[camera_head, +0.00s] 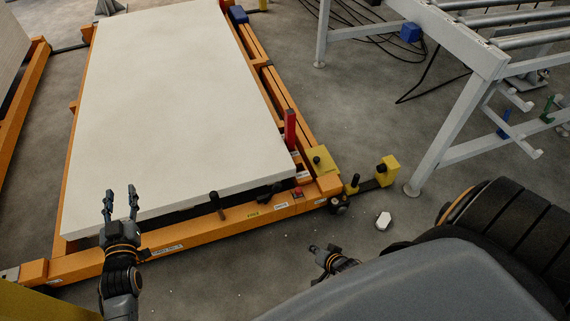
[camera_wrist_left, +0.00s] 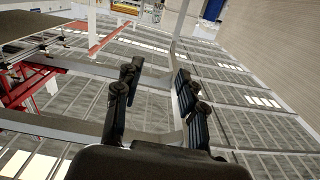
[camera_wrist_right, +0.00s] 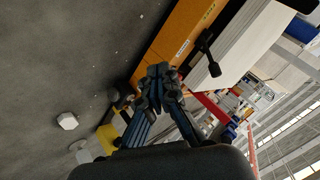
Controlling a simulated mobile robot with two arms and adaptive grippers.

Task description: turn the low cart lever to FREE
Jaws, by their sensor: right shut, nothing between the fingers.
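The orange cart (camera_head: 190,233) carries a large white slab. A black lever with a round knob (camera_head: 217,203) stands up from its front rail; I cannot be sure it is the low lever. My left gripper (camera_head: 120,196) is open and empty, over the slab's front left corner in the picture. My right gripper (camera_head: 314,249) is shut and empty, low in front of the cart's right corner, apart from the lever.
A yellow block (camera_head: 388,170) and a black knobbed post (camera_head: 354,182) stand off the cart's right corner. A white nut-like piece (camera_head: 383,220) lies on the floor. A grey roller frame (camera_head: 455,110) stands at the right. Cables lie on the floor behind.

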